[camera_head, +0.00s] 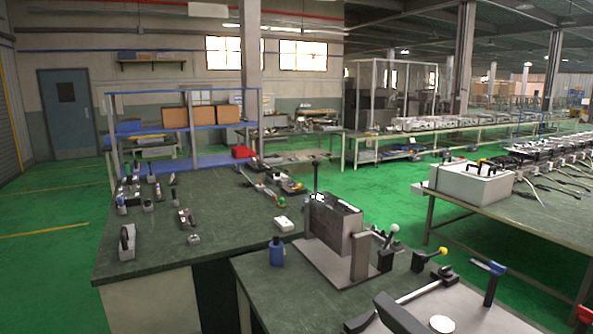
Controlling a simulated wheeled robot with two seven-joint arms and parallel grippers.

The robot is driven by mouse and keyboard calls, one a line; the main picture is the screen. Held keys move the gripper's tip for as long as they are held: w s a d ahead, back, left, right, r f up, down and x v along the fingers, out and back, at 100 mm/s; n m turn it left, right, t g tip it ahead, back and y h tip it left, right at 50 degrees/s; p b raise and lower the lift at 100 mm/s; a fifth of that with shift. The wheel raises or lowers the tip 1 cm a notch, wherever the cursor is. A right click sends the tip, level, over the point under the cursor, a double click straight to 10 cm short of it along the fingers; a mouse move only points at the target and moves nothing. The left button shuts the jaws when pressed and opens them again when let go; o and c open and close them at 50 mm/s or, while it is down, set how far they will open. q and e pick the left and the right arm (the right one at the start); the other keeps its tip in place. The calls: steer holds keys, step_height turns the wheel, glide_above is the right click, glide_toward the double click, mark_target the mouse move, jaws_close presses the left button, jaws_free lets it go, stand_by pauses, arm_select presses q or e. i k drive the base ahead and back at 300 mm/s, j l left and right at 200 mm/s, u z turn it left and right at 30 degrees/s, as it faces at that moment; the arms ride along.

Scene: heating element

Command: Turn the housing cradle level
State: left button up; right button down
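The housing cradle (333,222) looks like a dark, open-topped box with a lighter grey front. It is held between upright grey supports on a flat grey base plate (322,262) on the near bench. Its top edge slopes down to the right in the picture. How far it is from level is hard to tell. A black upright lever (316,178) rises behind its left end, with a small white piece at its foot. A grey post (360,256) stands at its right front. Neither of my grippers shows clearly in this view.
A blue bottle-like item (277,252) stands left of the cradle. A yellow-handled clamp (430,258) and a blue-handled tool (491,280) stand to the right. A white box (283,224) and several small tools lie on the left bench. A dark slanted part (398,314) shows at the bottom edge.

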mark_target(332, 220)
steer(key=i+j+u, duration=0.1)
steer(key=i+j, duration=0.4)
steer(key=i+j+u, duration=0.1)
steer(key=i+j, duration=0.35)
steer(key=i+j+u, duration=0.1)
steer(key=i+j, duration=0.35)
steer(key=i, duration=0.15)
steer(key=i+j+u, duration=0.1)
steer(key=i+j, duration=0.25)
steer(key=i, duration=0.2)
